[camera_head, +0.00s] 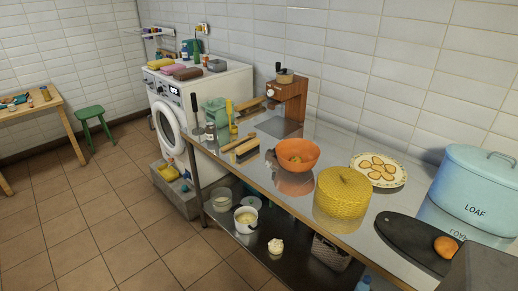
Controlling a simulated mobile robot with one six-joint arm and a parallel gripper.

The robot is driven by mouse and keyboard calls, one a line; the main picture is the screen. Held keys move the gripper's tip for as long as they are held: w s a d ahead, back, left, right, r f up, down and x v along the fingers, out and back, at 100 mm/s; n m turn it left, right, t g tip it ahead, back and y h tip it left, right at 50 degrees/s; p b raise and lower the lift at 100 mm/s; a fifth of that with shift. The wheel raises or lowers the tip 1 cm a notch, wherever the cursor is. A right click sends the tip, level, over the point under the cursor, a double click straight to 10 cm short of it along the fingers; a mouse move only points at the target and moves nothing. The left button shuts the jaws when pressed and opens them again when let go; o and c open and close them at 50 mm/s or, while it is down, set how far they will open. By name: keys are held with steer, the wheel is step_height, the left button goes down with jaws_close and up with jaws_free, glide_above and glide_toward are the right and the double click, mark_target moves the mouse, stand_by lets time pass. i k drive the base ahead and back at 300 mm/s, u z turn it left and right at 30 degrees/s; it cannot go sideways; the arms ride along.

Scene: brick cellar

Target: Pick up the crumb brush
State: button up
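What looks like the crumb brush (241,147) lies on the steel counter (322,212), left of the orange bowl (298,154). It appears long and pale wooden with a dark strip, and it is small in the picture, so its exact shape is hard to tell. My gripper is not in view.
A yellow woven basket (342,193), a patterned plate (379,170), a dark board (405,240) with an orange fruit and a blue LOAF bin (470,190) crowd the counter's right part. A wooden grinder (288,97) stands behind. Tiled floor (95,215) is open at left.

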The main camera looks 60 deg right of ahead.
mark_target(244, 150)
steer(key=u, duration=0.15)
steer(key=i, duration=0.95)
steer(key=z, duration=0.1)
